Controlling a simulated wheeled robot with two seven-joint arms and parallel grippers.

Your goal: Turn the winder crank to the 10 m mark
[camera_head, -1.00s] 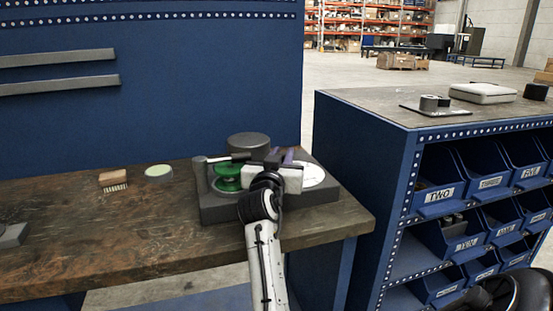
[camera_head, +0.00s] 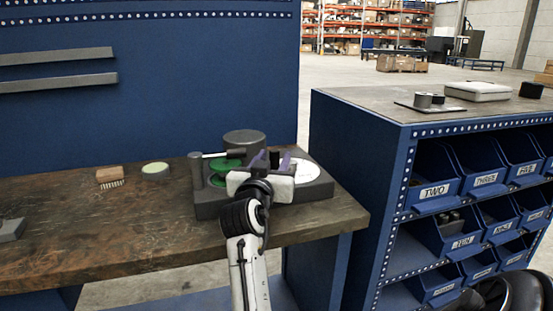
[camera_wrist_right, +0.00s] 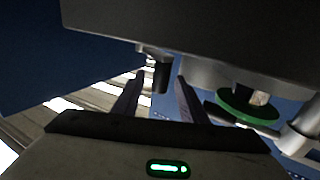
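The winder (camera_head: 318,190) has a dark grey base near the bench's right end. It carries a green spool (camera_head: 218,180), a dark drum (camera_head: 244,142), a white dial (camera_head: 307,171) and a post with a horizontal rod (camera_head: 222,155). The dial's marks are too small to read. My right gripper (camera_head: 272,161) is over the winder, its purple fingers apart. A dark upright knob (camera_head: 275,157), apparently the crank handle, shows between them. In the wrist view the knob (camera_wrist_right: 162,76) hangs between the spread fingers with gaps on both sides. The crank arm is mostly hidden. My left gripper is out of view.
A brush (camera_head: 110,176) and a round pale-green-topped tin (camera_head: 155,170) lie left of the winder on the wooden bench (camera_head: 110,230). A blue panel stands behind. A blue cabinet with labelled bins (camera_head: 436,190) stands right, across a gap.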

